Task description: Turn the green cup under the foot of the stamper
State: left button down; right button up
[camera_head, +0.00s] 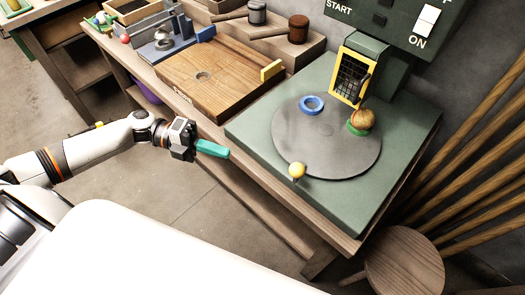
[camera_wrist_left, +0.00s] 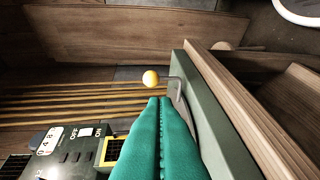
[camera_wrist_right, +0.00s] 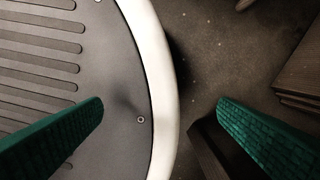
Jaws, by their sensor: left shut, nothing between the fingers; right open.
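The green cup (camera_head: 357,129) sits on the right side of the grey round turntable (camera_head: 325,148), with a brown ball-like lump (camera_head: 362,118) in it. A blue cup or ring (camera_head: 311,105) sits at the back left of the turntable. A yellow knob (camera_head: 297,170) is at its front edge; it also shows in the left wrist view (camera_wrist_left: 151,78). The green stamper (camera_head: 385,75) stands behind with a yellow-framed mesh guard (camera_head: 350,77); its foot is not clear. My left gripper (camera_head: 228,153) is shut and empty, left of the green base.
A wooden tray (camera_head: 215,85) and a grey clamp-like tool (camera_head: 163,42) lie on the bench to the left. A round stool (camera_head: 404,262) and wooden poles (camera_head: 485,160) stand at the right. The green base (camera_head: 265,135) has a free front-left area.

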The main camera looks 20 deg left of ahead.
pick_arm(q)
jog(key=w+d+p, duration=0.2)
jog(key=d, duration=1.1)
jog(key=shift+d+f+p, duration=0.2)
jog(key=shift+d+p, duration=0.05)
jog(key=shift+p, duration=0.05)
pick_arm(e)
jog(key=r, duration=0.2)
jog(key=shift+w+d+r, duration=0.2)
jog(key=shift+w+r, duration=0.15)
jog(key=shift+w, duration=0.05)
pick_arm(q)
jog(key=shift+d, duration=0.1)
pick_arm(e)
jog(key=shift+r, duration=0.15)
